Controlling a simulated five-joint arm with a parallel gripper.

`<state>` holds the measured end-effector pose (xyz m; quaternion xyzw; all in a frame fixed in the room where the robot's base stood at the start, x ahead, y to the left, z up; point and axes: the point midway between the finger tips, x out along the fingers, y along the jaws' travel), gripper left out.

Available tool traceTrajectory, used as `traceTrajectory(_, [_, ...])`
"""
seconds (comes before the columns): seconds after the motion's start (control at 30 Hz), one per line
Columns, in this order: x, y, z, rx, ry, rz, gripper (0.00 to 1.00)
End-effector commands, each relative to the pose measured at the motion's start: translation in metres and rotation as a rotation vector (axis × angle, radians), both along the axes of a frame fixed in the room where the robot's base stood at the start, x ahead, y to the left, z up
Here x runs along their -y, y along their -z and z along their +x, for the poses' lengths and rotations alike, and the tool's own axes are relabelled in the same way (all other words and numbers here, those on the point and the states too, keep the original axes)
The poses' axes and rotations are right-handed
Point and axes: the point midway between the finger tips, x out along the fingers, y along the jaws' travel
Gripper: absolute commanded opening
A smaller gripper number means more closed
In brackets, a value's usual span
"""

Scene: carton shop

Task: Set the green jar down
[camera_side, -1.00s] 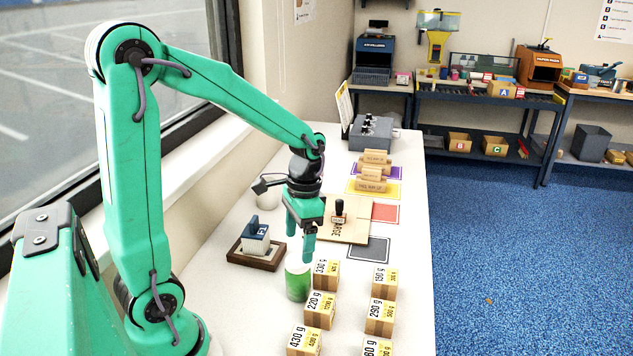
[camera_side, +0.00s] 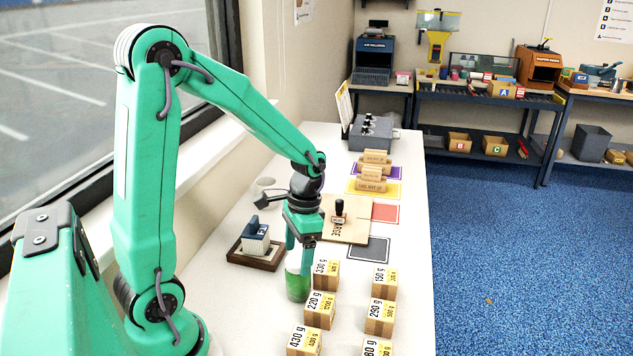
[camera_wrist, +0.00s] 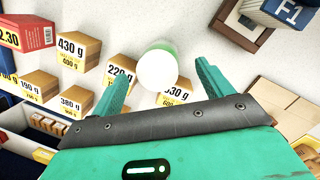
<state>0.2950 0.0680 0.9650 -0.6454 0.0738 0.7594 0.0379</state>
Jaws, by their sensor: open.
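The green jar (camera_side: 297,284), with a white top, stands upright on the white table beside the cartons marked 330 g and 220 g. My gripper (camera_side: 299,258) is open at the jar's upper part in the side view, and one finger hides part of it. In the wrist view the jar's white top (camera_wrist: 157,71) shows between the two spread fingers (camera_wrist: 161,75), with a gap visible on each side. I cannot tell how far down the jar the fingertips reach.
Small weight-marked cartons (camera_side: 320,311) stand close to the jar, with a second row (camera_side: 380,316) to the right. A stamp in a wooden tray (camera_side: 255,252) is behind left. A wooden board with a stamp (camera_side: 345,225) and a grey square (camera_side: 370,250) lie behind.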

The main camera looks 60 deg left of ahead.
Motion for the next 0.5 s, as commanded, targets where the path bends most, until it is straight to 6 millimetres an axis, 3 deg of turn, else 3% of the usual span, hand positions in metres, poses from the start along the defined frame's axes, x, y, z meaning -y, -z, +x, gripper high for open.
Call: traceTrajectory(0.5, [0.003, 0.048, -0.007, -0.003, 0.0, 0.0, 0.79])
